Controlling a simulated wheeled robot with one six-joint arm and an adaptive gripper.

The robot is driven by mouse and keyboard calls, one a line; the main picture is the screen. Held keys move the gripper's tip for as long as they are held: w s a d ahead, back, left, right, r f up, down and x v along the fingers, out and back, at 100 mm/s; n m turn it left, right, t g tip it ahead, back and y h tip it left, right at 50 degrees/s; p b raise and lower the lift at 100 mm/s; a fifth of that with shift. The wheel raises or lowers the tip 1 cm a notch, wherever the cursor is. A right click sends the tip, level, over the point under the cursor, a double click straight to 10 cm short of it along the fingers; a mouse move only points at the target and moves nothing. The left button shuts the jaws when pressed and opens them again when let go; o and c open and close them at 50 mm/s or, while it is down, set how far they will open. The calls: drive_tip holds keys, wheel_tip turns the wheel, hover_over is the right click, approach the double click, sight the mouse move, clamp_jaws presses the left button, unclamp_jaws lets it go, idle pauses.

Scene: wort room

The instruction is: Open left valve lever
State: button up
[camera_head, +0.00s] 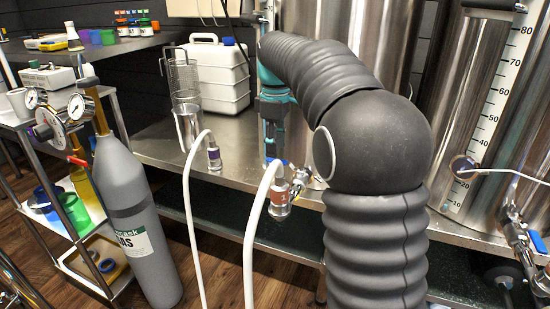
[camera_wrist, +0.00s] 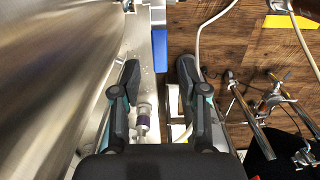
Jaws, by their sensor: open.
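The left valve lever is blue. In the wrist view the lever (camera_wrist: 160,50) lies in line with the gap between my fingertips, just beyond them in the picture. In the head view a small blue part of it (camera_head: 272,160) shows just below my gripper (camera_head: 275,125), at the foot of the left steel tank. My gripper, in the wrist view (camera_wrist: 158,70), has its two dark fingers wide apart with nothing held. I cannot tell how far below the fingertips the lever is. My arm hides most of the valve body in the head view.
The right tank's valve has another blue lever (camera_head: 540,246). A grey gas cylinder (camera_head: 133,220) stands at left.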

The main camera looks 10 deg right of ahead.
sight(286, 165)
drive_tip(key=shift+f, duration=1.45)
clamp_jaws()
